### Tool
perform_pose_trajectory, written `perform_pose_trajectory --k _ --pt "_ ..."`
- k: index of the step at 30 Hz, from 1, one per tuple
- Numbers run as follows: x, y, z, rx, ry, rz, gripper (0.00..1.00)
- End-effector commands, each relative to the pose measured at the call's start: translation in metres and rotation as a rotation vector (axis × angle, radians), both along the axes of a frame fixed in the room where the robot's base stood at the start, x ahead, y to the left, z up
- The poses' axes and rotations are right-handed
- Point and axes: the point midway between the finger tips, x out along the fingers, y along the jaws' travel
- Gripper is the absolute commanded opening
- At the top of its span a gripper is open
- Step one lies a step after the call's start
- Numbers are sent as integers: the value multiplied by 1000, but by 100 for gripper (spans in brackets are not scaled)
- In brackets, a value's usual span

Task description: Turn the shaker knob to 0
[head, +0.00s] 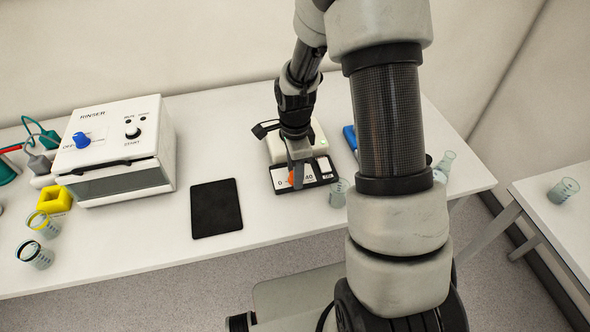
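The shaker (318,141) is a small white device with a black and white front panel on the bench, at the middle of the head view. The panel carries a "0" at the left and a "40" at the right. My gripper (297,178) points down right at the knob. I cannot tell whether its fingers close on the knob or only stand beside it. The knob's pointer cannot be made out.
A white Rinser box (120,112) with a blue knob stands to the left. A black mat (216,208) lies between it and the shaker. Beakers stand at the left front (35,255) and just right of the shaker (339,192). A blue item (350,137) lies behind, partly hidden by my arm.

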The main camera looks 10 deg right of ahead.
Motion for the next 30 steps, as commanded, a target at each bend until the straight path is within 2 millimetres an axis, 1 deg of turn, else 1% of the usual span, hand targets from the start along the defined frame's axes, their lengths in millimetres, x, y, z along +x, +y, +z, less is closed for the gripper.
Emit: perform_pose_trajectory --k 2,3,9,15,20,26,30 --pt "0 0 0 0 0 0 40" --pt "0 0 0 0 0 0 33" --pt "0 0 0 0 0 0 0" --pt "0 0 0 0 0 10 0" --pt "0 0 0 0 -1 58 0" --pt "1 0 -1 0 -2 183 0" --pt "1 0 -1 0 -2 307 0"
